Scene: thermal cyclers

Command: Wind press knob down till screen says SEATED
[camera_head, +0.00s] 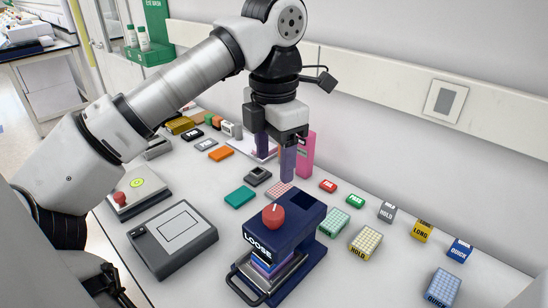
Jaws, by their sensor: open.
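The dark blue press (300,235) stands on the bench at lower centre. Its red knob (273,215) sits on top, with a pale mark on it. The label or screen (257,245) on its front reads LOOSE. Layered plates (270,265) show in the opening below, above a handled tray (246,290). My gripper (274,168) points down with its two purple fingers apart and empty. In the picture it is above the knob, apart from it; the exact height gap is hard to tell.
A grey flat device (172,240) lies left of the press. A box with a red button (137,192) is behind it. Small labelled blocks and racks, such as the yellow HOLD rack (365,242), lie to the right. A pink upright box (306,155) stands behind my gripper.

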